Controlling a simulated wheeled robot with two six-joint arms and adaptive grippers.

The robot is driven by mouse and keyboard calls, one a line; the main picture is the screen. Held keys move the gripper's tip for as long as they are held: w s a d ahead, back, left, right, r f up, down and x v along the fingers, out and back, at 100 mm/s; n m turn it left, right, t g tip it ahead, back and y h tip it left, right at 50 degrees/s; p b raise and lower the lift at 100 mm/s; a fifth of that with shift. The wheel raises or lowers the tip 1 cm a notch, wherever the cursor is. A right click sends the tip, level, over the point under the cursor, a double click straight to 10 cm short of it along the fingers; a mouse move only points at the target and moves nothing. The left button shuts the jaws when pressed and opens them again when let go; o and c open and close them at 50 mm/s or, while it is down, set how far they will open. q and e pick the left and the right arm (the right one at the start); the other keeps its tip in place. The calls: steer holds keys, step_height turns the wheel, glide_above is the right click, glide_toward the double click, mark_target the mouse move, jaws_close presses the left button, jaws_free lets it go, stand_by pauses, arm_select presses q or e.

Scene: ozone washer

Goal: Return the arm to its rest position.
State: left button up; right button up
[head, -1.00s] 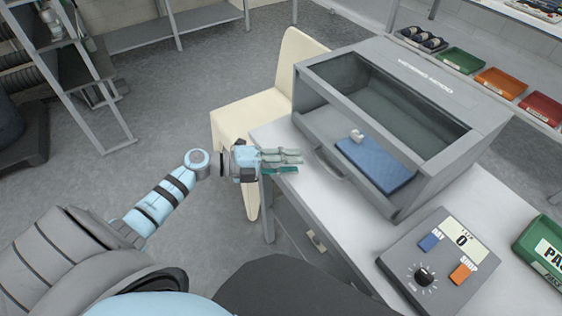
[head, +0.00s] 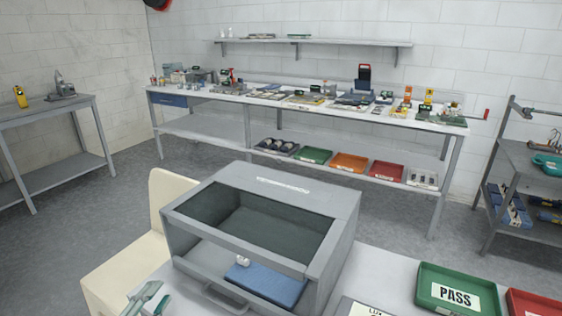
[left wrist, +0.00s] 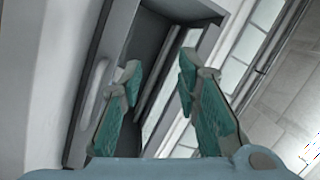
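My left gripper (head: 148,302) shows at the bottom left of the head view, cut off by the lower edge. It is at the left of the grey washer box (head: 345,222), near its front. In the left wrist view the two teal-padded fingers of my left gripper (left wrist: 160,62) are spread apart with nothing between them. The washer's grey wall and its handle (left wrist: 96,92) lie beyond the fingers there. My right gripper is in neither view.
In the washer's open front, a small white object (head: 242,260) sits by a blue mat (head: 275,285). A cream chair (head: 125,264) stands close left. A green PASS tray (head: 424,283) and a red tray (head: 540,303) are at right. A long workbench (head: 215,92) stands behind.

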arm_select(q)
steer(key=s+a+f+n+g+y, duration=0.2)
steer(key=s+f+n+g+y, duration=0.55)
steer(key=s+f+n, duration=0.35)
steer(key=s+d+f+n+g+h, duration=0.1)
steer(key=s+d+f+n+g, duration=0.15)
steer(key=s, duration=0.45)
steer(key=s+d+f+n+g+h, duration=0.1)
steer(key=s+d+g, duration=0.3)
steer(key=s, duration=0.3)
steer(key=s+a+f+g+p, duration=0.1)
steer(key=s+f, duration=0.1)
steer(key=f, duration=0.9)
steer(key=s+a+f+g+p, duration=0.1)
steer(key=s+f, duration=0.1)
steer(key=f, duration=0.8)
steer(key=s+f, duration=0.9)
steer(key=s, duration=0.3)
steer(key=shift+s+g, duration=0.15)
steer(key=shift+g, duration=0.25)
